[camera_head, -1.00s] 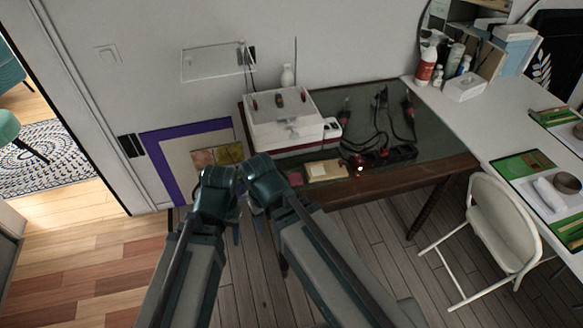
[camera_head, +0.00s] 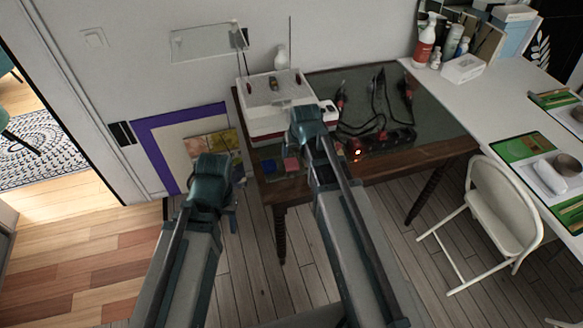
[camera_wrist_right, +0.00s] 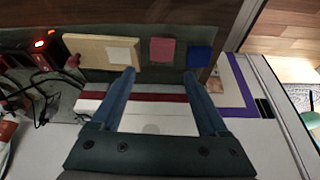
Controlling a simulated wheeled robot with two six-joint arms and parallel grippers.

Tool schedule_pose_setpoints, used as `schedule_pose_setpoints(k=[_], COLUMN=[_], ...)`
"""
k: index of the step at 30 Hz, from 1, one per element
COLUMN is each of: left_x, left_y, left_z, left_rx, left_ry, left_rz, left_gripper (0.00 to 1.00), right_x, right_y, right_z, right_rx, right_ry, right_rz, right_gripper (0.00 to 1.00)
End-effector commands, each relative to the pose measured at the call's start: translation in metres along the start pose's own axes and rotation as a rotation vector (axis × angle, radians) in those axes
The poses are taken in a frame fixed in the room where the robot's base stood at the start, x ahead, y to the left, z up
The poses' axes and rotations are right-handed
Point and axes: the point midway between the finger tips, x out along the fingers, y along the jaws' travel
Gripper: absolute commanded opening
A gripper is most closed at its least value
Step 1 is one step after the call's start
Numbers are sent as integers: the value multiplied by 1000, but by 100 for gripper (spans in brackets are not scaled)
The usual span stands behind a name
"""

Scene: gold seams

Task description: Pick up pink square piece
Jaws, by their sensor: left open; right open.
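The pink square piece (camera_head: 291,164) lies flat near the front edge of the dark-topped table (camera_head: 440,135). It also shows in the right wrist view (camera_wrist_right: 162,52), between a blue square piece (camera_wrist_right: 200,57) and a wooden board with a pale square on it (camera_wrist_right: 92,46). My right gripper (camera_wrist_right: 160,74) is open and empty, with its two fingers spread on either side of the line to the pink piece. It is apart from the piece. In the head view the right arm hides part of the table front. My left gripper (camera_head: 229,200) is open, left of the table.
A white machine (camera_head: 268,95) stands behind the pieces. A black power strip with a red light (camera_head: 380,141) and several cabled tools lie to the right. A purple-framed panel (camera_head: 160,150) leans on the wall. A white chair (camera_head: 490,210) stands at right.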

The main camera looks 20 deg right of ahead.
Motion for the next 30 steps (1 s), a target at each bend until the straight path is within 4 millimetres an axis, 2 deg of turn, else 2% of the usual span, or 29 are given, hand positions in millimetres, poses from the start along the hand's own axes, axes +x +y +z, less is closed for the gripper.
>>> schedule_pose_setpoints(k=[1, 9, 12, 22, 30], left_x=[14, 52, 59, 64, 95], left_y=[1, 5, 6, 6, 9], left_z=[-1, -3, -4, -4, -6], left_rx=[0, 0, 0, 0, 1], left_ry=[0, 0, 0, 0, 0], left_rz=[0, 0, 0, 0, 0], left_gripper=[50, 50, 50, 50, 50], right_x=[15, 56, 64, 69, 103], right_y=[0, 0, -1, -1, -4], right_z=[2, 2, 1, 1, 2], right_rx=[0, -1, -1, -1, -1], right_ry=[0, -1, -1, -1, -1], right_rz=[0, 0, 0, 0, 0], right_gripper=[78, 78, 78, 78, 78])
